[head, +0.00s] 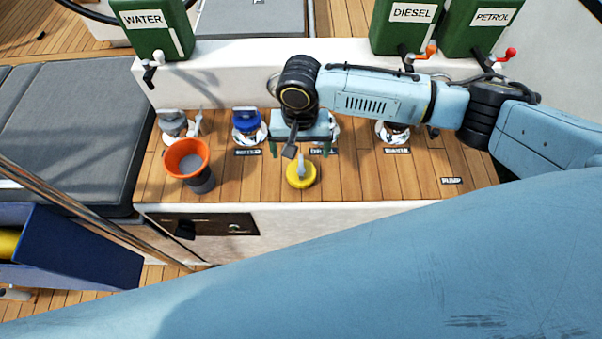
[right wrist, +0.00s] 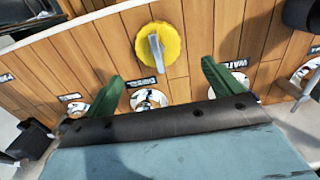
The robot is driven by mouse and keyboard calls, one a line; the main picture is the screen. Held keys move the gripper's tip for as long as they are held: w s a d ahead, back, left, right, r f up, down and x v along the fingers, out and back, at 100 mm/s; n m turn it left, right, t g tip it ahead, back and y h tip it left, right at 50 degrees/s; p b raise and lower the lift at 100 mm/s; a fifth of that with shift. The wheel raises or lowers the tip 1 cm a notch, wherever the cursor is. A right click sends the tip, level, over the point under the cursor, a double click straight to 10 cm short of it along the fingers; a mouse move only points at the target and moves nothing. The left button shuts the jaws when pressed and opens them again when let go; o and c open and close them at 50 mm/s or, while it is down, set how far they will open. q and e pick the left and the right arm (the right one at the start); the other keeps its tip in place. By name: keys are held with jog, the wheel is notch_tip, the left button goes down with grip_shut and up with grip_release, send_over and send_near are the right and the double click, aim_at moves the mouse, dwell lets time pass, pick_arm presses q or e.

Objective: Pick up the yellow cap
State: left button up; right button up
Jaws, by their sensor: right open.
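The yellow cap (head: 301,174) lies on the wooden deck near its front edge, with a grey grip bar across its top. It also shows in the right wrist view (right wrist: 160,50), beyond my fingertips and roughly centred between them. My right gripper (head: 301,152) is open and empty, its green fingers apart, just behind the cap in the head view. In the right wrist view my right gripper (right wrist: 162,76) does not touch the cap. A metal deck fitting (right wrist: 149,101) shows between the fingers, behind the cap. My left gripper is not in view.
An orange funnel (head: 187,158) in a dark cup stands left of the cap. A blue cap (head: 246,121) and a grey cap (head: 173,122) sit on fittings behind. Green canisters (head: 153,27) stand on the back ledge.

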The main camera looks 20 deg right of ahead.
aim_at(301, 164)
notch_tip(301, 164, down, 2)
jog(key=shift+s+f+b, duration=0.15)
jog(key=shift+f+b, duration=0.1)
jog(key=shift+f, duration=0.65)
jog(key=shift+s+f+b, duration=0.2)
jog(key=shift+f, duration=0.7)
jog(key=shift+s+f+b, duration=0.15)
jog(key=shift+f+b, duration=0.1)
jog(key=shift+f, duration=0.65)
jog(key=shift+c, duration=0.3)
jog(key=c, duration=1.1)
notch_tip(301, 164, up, 10)
jog(key=p, duration=0.2)
jog(key=shift+p, duration=0.35)
jog(key=shift+r+p, duration=0.65)
jog(key=r+p, duration=0.1)
jog(key=p, duration=0.2)
jog(key=shift+r+p, duration=0.35)
jog(key=shift+r, duration=0.05)
